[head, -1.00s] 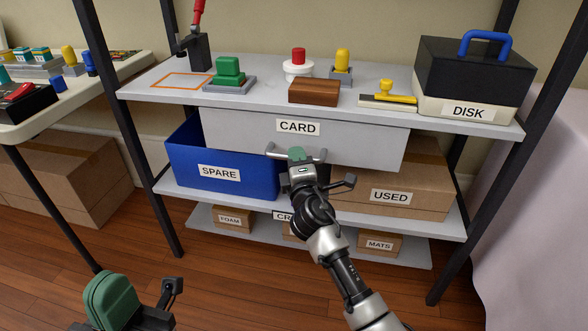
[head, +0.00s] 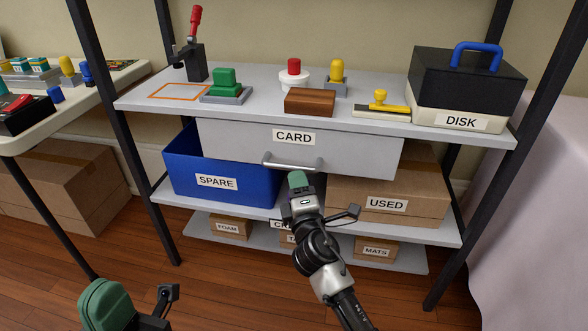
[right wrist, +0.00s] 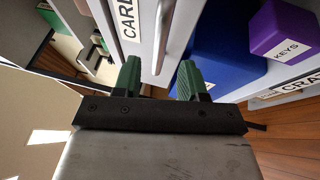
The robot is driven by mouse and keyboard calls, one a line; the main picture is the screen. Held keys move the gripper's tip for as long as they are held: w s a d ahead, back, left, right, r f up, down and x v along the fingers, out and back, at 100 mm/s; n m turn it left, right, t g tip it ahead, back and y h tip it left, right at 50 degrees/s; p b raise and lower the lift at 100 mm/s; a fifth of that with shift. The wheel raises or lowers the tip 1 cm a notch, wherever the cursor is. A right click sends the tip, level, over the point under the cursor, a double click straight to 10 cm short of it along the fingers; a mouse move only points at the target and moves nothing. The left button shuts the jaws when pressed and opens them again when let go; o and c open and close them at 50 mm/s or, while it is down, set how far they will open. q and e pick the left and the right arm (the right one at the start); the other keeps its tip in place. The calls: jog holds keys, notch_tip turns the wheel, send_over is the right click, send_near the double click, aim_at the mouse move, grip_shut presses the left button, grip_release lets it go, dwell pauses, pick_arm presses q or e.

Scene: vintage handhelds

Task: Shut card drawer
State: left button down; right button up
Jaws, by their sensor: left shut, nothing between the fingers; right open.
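The card drawer (head: 235,142) has a grey front labelled CARD and hangs under the upper shelf. Its front sits close to the shelf's front edge, and no open inside shows in the head view. Its bar handle (head: 292,165) is bare and also shows in the right wrist view (right wrist: 163,35). My right gripper (head: 298,180) is open and empty, just below and in front of the handle. In the right wrist view its two green fingers (right wrist: 160,78) stand apart, with the handle beyond their tips. My left gripper (head: 106,292) is shut and empty at the bottom left, away from the shelf.
A blue SPARE bin (head: 210,166) and a cardboard USED box (head: 400,190) stand below the drawer. The shelf top (head: 270,105) holds a wooden block (head: 309,101), several buttons and stamps, and a DISK case (head: 465,90). A dark post (head: 100,130) rises left.

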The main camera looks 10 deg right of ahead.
jog(key=v, duration=0.5)
jog(key=shift+s, duration=0.15)
